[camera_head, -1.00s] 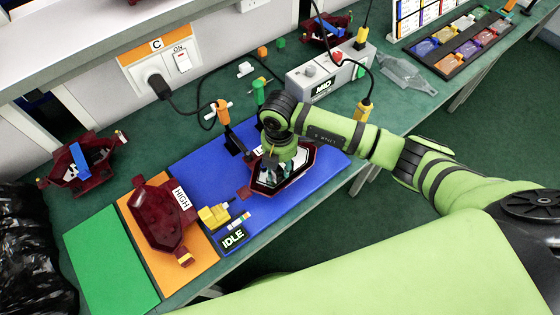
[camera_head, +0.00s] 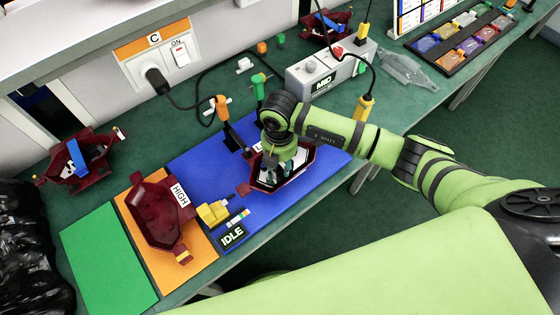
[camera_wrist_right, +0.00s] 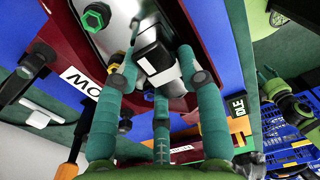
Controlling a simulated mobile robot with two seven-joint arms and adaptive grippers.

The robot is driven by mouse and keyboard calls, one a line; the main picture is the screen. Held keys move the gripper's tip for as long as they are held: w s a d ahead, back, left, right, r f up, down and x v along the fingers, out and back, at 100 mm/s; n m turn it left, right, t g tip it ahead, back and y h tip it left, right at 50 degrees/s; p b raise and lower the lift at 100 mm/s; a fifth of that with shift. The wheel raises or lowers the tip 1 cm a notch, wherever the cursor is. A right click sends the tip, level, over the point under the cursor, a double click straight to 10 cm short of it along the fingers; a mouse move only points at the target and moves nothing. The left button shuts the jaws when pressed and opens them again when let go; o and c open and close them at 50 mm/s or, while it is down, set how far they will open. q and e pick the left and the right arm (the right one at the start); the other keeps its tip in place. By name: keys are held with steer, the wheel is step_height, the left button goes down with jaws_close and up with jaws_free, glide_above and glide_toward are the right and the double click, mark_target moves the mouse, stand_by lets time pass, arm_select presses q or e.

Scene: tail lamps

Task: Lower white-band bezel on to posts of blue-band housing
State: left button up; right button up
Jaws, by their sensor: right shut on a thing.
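My right gripper (camera_head: 272,168) is over the dark red lamp part on the blue mat, and its fingers reach inside the rim (camera_head: 304,163). In the right wrist view the teal fingers close around a black-and-white block (camera_wrist_right: 152,55), which I take to be part of the white-band bezel. A shiny plate (camera_wrist_right: 115,40) and a green hex nut (camera_wrist_right: 96,17) lie beside it. The fingers hide much of the joint below, so I cannot tell whether the posts are engaged. The housing's blue band is not clear there. A green arm, probably my left (camera_wrist_right: 290,103), is small in the wrist view.
A dark red part (camera_head: 158,213) marked HIGH lies on the orange mat (camera_head: 203,255), beside a yellow block (camera_head: 212,212) and an IDLE display (camera_head: 233,236). A dark red part with a blue strip (camera_head: 77,160) stands at left. The green mat (camera_head: 105,262) is clear.

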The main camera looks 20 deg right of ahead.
steer(key=o, duration=1.3)
steer(key=shift+c, duration=0.2)
steer(key=shift+r, duration=0.1)
step_height(320, 180, up, 12)
